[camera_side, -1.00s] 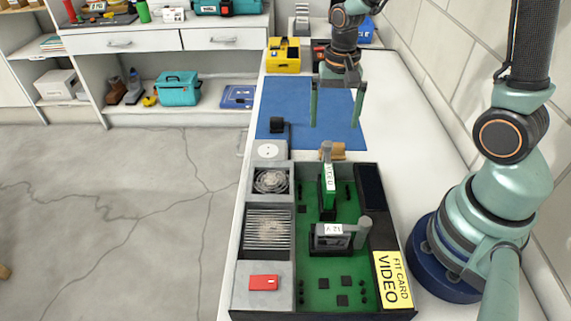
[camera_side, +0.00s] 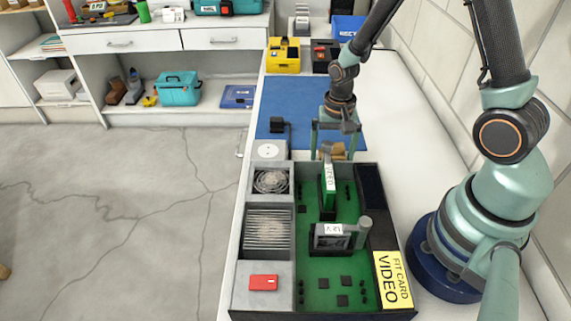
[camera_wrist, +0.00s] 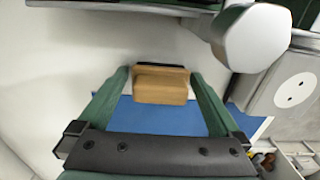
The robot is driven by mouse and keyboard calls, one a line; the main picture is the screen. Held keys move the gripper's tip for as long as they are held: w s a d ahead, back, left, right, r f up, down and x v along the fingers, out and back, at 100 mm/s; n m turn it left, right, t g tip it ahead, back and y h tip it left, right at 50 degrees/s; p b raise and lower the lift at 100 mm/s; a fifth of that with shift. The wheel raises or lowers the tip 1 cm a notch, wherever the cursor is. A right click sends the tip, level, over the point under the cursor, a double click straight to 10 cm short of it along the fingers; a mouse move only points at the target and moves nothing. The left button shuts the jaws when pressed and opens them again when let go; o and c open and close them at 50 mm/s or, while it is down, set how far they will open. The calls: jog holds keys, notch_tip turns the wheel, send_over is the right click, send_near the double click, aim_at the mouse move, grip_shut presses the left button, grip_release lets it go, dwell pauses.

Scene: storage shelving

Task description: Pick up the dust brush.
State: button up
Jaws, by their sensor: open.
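The dust brush is a small tan wooden block (camera_side: 338,152) just behind the far wall of the open computer case in the side view, partly hidden by my gripper and an upright card. In the wrist view the brush (camera_wrist: 160,88) shows its wooden back and a dark strip along one edge. My gripper (camera_side: 332,150) is open and points down at the brush. In the wrist view its green fingers (camera_wrist: 160,77) stand one on each side of the brush, with a gap on both sides. I cannot tell how far the fingertips reach down beside it.
A white outlet box (camera_side: 268,150) stands left of the brush. A blue mat (camera_side: 290,100) lies behind it, and bins stand farther back. The white bench top (camera_side: 410,130) is clear on the right.

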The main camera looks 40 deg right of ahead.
jog(key=c, duration=1.2)
notch_tip(320, 180, up, 20)
